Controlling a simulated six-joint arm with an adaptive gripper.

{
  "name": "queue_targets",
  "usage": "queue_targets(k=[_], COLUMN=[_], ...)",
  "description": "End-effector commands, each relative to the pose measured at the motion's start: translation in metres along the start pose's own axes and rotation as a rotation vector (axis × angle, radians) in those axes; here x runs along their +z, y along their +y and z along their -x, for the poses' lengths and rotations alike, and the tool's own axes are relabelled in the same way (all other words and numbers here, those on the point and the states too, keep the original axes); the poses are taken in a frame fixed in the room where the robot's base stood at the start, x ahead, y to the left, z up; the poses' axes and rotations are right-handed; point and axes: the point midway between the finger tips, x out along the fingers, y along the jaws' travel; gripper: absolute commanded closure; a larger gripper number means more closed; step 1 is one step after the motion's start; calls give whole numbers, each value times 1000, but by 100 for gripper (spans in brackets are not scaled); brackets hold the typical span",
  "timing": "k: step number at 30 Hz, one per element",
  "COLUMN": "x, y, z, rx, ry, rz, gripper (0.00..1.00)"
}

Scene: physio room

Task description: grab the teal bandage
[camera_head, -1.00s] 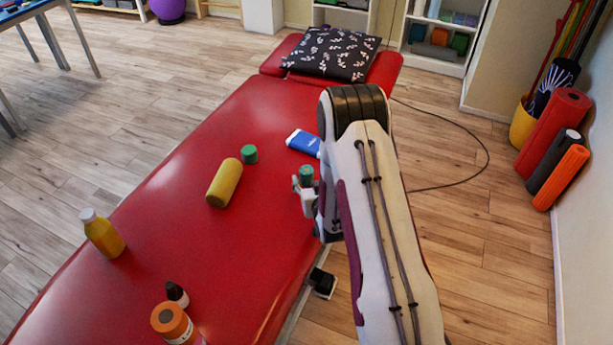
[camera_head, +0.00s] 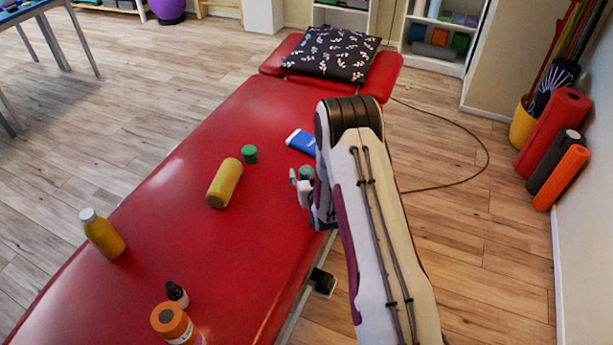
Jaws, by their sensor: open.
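A small teal roll, the bandage (camera_head: 306,172), stands on the red treatment table (camera_head: 200,270) near its right edge, partly hidden by my gripper and arm. My gripper (camera_head: 298,181) is open, low over the table, with its fingers right beside the teal roll on the near side. From this view I cannot tell whether the fingers touch the roll or reach around it. A similar green roll (camera_head: 249,154) stands apart to the left.
A blue and white packet (camera_head: 301,142) lies just behind the teal roll. A yellow roller (camera_head: 224,183) lies left of it. A yellow bottle (camera_head: 103,233), a dark dropper bottle (camera_head: 177,294) and an orange-topped container (camera_head: 172,322) stand nearer. A patterned pillow (camera_head: 332,53) lies at the far end.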

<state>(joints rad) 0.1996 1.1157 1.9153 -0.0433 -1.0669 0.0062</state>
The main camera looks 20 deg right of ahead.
Motion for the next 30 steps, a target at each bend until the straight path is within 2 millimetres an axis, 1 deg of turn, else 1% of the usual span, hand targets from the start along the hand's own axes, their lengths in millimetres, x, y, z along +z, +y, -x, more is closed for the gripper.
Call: queue_targets(k=[14,15,17,18,19,30], x=[0,0,0,0,0,-1], y=[0,0,0,0,0,0], z=[0,0,0,0,0,0], rx=[0,0,0,0,0,0], ry=[0,0,0,0,0,0], rz=[0,0,0,0,0,0], gripper=[49,60,75,86,91,91])
